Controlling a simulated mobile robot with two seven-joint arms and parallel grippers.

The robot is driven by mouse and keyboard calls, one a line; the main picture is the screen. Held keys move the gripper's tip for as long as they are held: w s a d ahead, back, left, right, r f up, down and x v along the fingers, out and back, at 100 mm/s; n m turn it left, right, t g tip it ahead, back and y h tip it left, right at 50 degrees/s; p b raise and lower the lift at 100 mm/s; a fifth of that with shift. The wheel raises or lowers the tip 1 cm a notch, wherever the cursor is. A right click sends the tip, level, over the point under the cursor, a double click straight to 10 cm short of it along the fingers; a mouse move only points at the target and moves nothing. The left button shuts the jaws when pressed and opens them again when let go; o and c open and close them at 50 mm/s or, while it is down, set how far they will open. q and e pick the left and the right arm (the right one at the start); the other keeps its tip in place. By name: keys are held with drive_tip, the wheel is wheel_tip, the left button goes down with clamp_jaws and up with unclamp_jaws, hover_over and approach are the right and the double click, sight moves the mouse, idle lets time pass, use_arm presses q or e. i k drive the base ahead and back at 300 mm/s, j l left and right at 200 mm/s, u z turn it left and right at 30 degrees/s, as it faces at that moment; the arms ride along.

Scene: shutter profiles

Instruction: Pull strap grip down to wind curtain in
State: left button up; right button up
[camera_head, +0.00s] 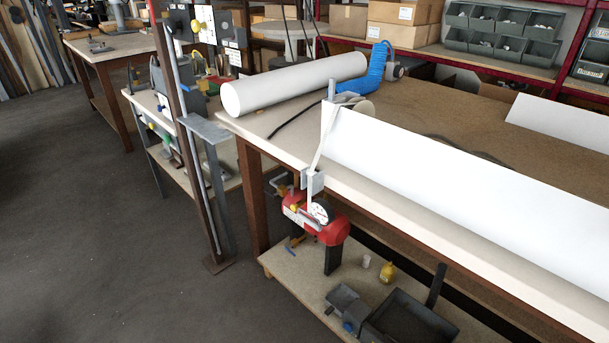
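A long white curtain-like sheet (450,163) lies tilted along the front of the workbench, running from the middle to the right edge. At its left end stands a grey upright bracket (331,90) with a pale round end piece beside it. A thin pale strap (319,150) hangs from this end over the bench's front edge. Neither of my grippers is in view.
The workbench (262,122) also bears a white roll (295,84) and a blue hose (376,68). A red machine (316,220) stands on the lower shelf (300,273) below the strap. A brown post (180,110) stands to the left. The grey floor (90,230) at left is clear.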

sight(318, 226)
drive_tip(key=l+z, duration=0.3)
drive_tip(key=z, duration=0.2)
drive_tip(key=i+l+z, duration=0.15)
drive_tip(key=l+z, duration=0.15)
drive_tip(key=z, duration=0.2)
drive_tip(key=i+l+z, duration=0.15)
drive_tip(key=z, duration=0.35)
drive_tip(key=l+u, duration=0.1)
drive_tip(key=u, duration=1.85)
drive_tip(key=z, duration=3.4)
drive_tip(key=k+j+u, duration=0.2)
drive_tip(key=j, duration=0.25)
drive_tip(key=k, duration=0.1)
